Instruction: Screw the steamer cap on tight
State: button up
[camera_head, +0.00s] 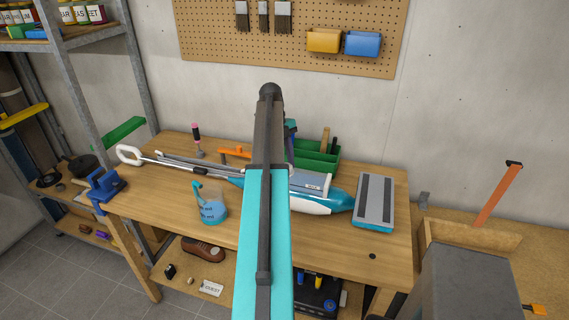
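The steamer (340,203), with a teal and white body, lies on the wooden workbench, its long pole handle (165,160) reaching left to a white loop grip. Its flat grey head (374,202) with dark strips is at the right of the bench. A clear jug with blue liquid (211,208) stands in front of the pole. I cannot make out the steamer cap; my arm crosses the middle of the view and hides part of the steamer. My gripper is hidden behind my arm, so its fingers do not show.
The bench (340,250) is clear at its front right. A blue vise (104,186) sits at its left end. A green bin (318,160) and an orange tool (236,152) stand at the back. A pegboard (300,40) hangs above, and a metal shelf stands left.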

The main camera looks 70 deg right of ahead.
jog(key=shift+r, duration=0.25)
jog(key=shift+m, duration=0.5)
jog(key=o, duration=1)
jog(key=shift+c, duration=0.2)
jog(key=o, duration=0.3)
jog(key=shift+s+a, duration=0.1)
jog(key=shift+a, duration=0.1)
jog(key=shift+o, duration=0.2)
jog(key=shift+d+f, duration=0.15)
jog(key=shift+v, duration=1.55)
jog(key=shift+p+v, duration=1.9)
jog(key=shift+v, duration=0.35)
